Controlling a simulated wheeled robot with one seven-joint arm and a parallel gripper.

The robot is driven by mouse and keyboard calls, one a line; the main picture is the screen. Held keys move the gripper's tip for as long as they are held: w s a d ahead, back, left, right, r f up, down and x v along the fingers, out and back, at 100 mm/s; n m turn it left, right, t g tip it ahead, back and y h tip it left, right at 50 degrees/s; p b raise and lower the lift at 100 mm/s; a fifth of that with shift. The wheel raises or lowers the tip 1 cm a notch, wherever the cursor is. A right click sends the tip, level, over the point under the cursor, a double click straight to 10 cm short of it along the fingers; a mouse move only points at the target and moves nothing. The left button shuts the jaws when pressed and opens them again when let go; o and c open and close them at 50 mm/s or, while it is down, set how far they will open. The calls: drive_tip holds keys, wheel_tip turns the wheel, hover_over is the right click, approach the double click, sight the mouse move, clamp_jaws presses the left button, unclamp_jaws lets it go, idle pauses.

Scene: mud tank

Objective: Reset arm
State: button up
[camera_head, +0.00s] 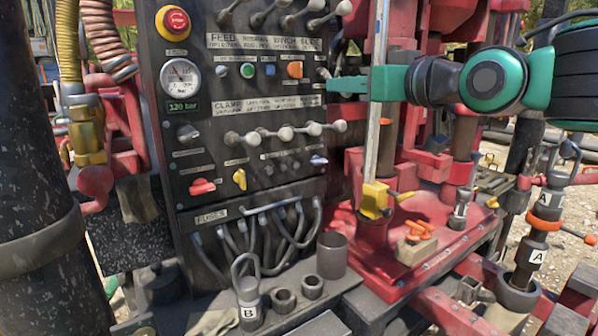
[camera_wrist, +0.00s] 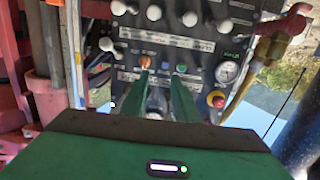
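My gripper (camera_head: 332,84) reaches in from the right in the head view, level with the upper part of the control panel, with its fingers pointing left. In the wrist view my gripper (camera_wrist: 160,77) shows two green fingers with a gap between them and nothing held. The black control panel (camera_head: 208,110) stands beyond the fingertips; it also shows, turned over, in the wrist view (camera_wrist: 200,62). An orange knob (camera_head: 295,69) on the panel is close to the fingertips in the picture. I cannot tell whether the fingers touch anything.
A red emergency button (camera_head: 176,20) and a gauge (camera_head: 180,77) are on the panel's left. A pale upright rod (camera_head: 379,125) with a yellow clamp (camera_head: 374,198) crosses near my fingers. A red base (camera_head: 425,240) and parts marked A (camera_head: 536,257) and B (camera_head: 248,312) stand below.

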drive_tip(key=s+d+f+m+g+h, duration=0.2)
drive_tip(key=d+f+m+g+h, duration=0.15)
drive_tip(key=d+f, duration=0.85)
drive_tip(key=s+d+f+m+g+h, duration=0.3)
drive_tip(key=d+f+h, duration=0.2)
drive_tip(key=d+f, duration=0.7)
drive_tip(key=s+d+f+m+g, duration=0.3)
drive_tip(key=s+f, duration=0.4)
drive_tip(key=s, duration=0.4)
drive_tip(key=s+d+f+m+g, duration=0.3)
drive_tip(key=s+d+f+g, duration=0.2)
drive_tip(key=s, duration=0.7)
wheel_tip(320, 180, down, 3)
drive_tip(key=shift+s+r, duration=0.1)
drive_tip(key=shift+s, duration=0.05)
